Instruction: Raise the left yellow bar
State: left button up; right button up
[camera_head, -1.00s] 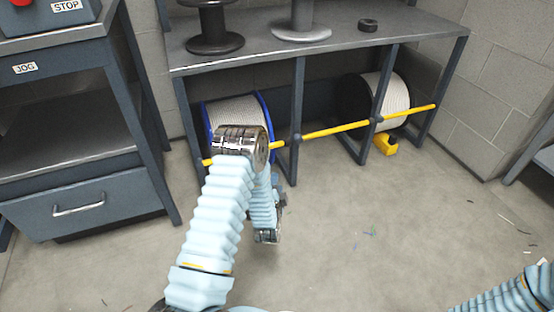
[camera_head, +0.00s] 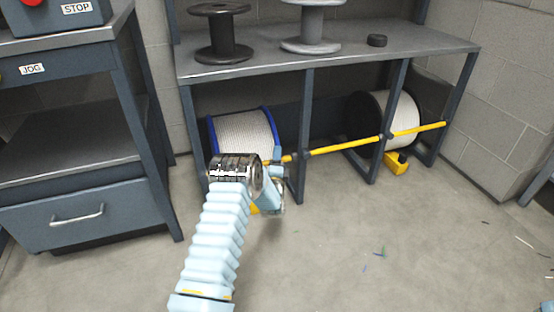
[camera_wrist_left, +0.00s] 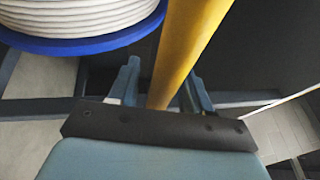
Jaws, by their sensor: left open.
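The left yellow bar (camera_head: 287,158) runs low across the front of the left bay of the rack. My left arm hides much of it in the head view. In the left wrist view the bar (camera_wrist_left: 188,45) passes between the two fingers of my left gripper (camera_wrist_left: 160,90). The gripper is open, with a finger on each side of the bar. I cannot tell whether either finger touches it. In the head view my left gripper (camera_head: 278,163) is at the bar, just left of an upright post. My right gripper is out of view.
A white cable reel with a blue rim (camera_head: 243,133) sits behind the bar, close to my gripper. Another yellow bar (camera_head: 345,146) continues right, before a second reel (camera_head: 403,115). A grey drawer cabinet (camera_head: 85,212) stands left. The floor in front is clear apart from small scraps.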

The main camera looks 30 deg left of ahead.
pick_arm(q)
jog(key=shift+w, duration=0.2)
jog(key=shift+c, duration=0.2)
grip_shut()
jog(key=shift+r, duration=0.1)
